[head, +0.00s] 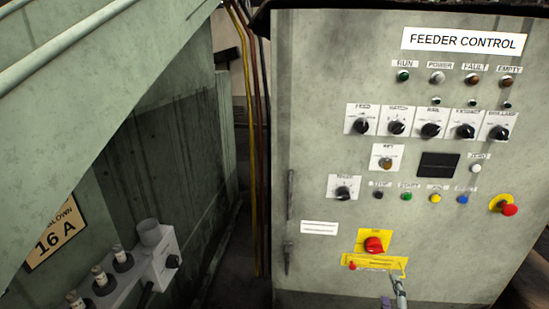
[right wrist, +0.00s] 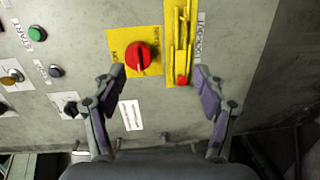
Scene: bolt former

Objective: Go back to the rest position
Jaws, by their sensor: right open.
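My right gripper (head: 393,290) shows at the bottom edge of the head view, in front of the lower part of the feeder control cabinet (head: 330,120). In the right wrist view its two fingers (right wrist: 159,78) are spread wide with nothing between them. The red rotary switch (right wrist: 138,56) on its yellow plate lies beyond the gap, and so does the yellow lockout strip (right wrist: 180,30) with a red end. In the head view the red switch (head: 374,245) sits above the yellow strip (head: 372,263), near the fingertips. Contact cannot be told. My left gripper is not in view.
The cabinet face carries several black knobs (head: 431,130), lamps and push buttons, and a red emergency button (head: 509,210) on the right. Hanging cables (head: 256,150) run down left of the cabinet. A fuse box (head: 165,255) and sloping grey machine panel (head: 90,100) stand at left.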

